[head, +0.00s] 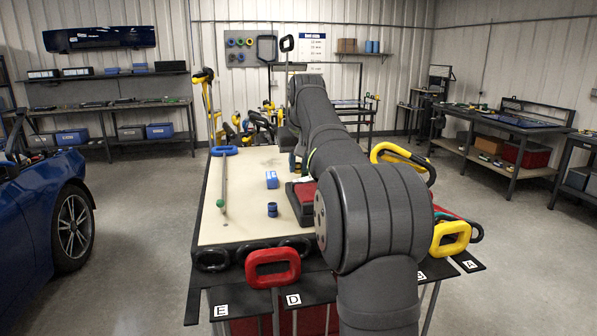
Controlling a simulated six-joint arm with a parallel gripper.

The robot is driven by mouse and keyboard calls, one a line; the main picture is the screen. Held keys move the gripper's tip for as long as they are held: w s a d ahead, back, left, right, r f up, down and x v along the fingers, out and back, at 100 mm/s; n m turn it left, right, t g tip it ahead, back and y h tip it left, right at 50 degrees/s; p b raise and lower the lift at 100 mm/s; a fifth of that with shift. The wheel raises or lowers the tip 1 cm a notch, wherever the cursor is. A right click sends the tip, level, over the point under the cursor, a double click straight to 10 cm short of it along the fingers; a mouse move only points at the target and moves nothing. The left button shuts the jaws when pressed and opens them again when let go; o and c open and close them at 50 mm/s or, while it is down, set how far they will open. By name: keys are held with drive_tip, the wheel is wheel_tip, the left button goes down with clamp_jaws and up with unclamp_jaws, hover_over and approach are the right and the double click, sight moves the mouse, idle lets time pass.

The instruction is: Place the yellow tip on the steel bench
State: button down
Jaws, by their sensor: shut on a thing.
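My arm rises across the middle, bends at the top and comes down over the work table (245,230) with its cream top. My gripper (295,163) is small and mostly hidden behind my own arm, low over the table's far right part. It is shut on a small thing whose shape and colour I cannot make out. I cannot pick out a yellow tip elsewhere on the table. A blue cylindrical piece (272,209) stands on the cream top. I cannot tell which bench is the steel bench; metal benches stand at the left wall (125,107) and right (545,127).
A red-topped block (302,193) is partly behind my arm. Red (272,268) and yellow (450,238) handles line the near edge. A blue car (45,215) stands left.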

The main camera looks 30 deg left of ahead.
drive_tip(key=s+a, duration=0.8)
drive_tip(key=s+a+r, duration=0.1)
drive_tip(key=s+a, duration=0.3)
drive_tip(key=shift+s+a, duration=0.4)
